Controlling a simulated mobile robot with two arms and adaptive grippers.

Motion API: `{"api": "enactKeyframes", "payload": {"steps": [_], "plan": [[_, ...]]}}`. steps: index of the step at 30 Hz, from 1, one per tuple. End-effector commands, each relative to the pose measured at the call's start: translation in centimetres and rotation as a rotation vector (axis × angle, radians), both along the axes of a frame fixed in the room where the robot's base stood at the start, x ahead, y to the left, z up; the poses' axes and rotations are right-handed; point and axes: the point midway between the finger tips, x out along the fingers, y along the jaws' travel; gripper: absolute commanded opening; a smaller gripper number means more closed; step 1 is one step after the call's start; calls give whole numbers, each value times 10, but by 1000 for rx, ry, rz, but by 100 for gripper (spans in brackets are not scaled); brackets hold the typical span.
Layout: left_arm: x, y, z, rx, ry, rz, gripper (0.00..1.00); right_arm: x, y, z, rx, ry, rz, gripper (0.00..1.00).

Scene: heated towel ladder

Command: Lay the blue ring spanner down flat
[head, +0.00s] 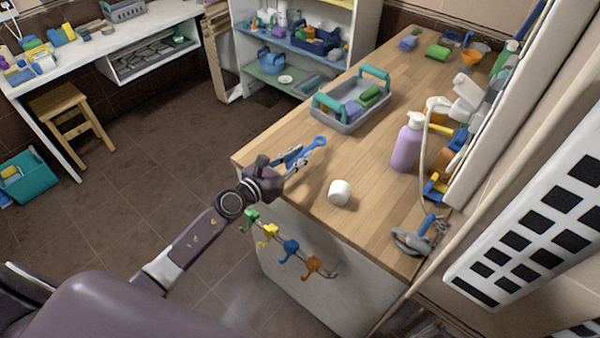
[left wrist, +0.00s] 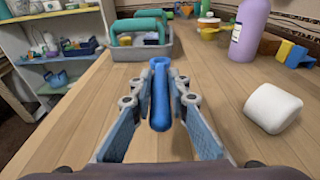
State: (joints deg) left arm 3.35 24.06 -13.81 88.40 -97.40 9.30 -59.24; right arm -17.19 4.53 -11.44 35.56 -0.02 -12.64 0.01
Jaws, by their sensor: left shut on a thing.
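The blue ring spanner (head: 318,142) is held in my left gripper (head: 300,156), over the left edge area of the wooden worktop (head: 330,232). In the left wrist view the blue spanner (left wrist: 160,100) lies between the two fingers of the left gripper (left wrist: 161,92), pointing away from the camera. The fingers are closed on it from both sides. Part of the spanner is hidden by the fingers in the head view. I cannot tell whether it touches the worktop. My right gripper is not in view.
A grey tray with teal handles (head: 347,126) stands behind the spanner. A white roundish object (head: 340,192) lies to the right, and a purple bottle (head: 407,145) stands beyond it. Coloured hooks (head: 291,249) stick out from the worktop's front side. Bare wood surrounds the gripper.

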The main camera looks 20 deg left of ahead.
Motion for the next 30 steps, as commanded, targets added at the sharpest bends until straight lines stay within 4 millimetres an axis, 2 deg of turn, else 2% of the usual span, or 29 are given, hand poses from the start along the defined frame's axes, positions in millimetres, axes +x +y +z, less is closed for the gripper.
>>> {"api": "enactKeyframes", "payload": {"steps": [12, 24, 25, 30], "plan": [[0, 0, -41, -1, -1, 0, 0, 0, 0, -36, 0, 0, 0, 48], [0, 0, -44, 0, 0, 0, 0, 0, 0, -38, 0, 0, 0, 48], [0, 0, -44, 0, 0, 0, 17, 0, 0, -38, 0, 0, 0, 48], [0, 0, -43, 0, 0, 0, 33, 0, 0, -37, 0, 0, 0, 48]]}}
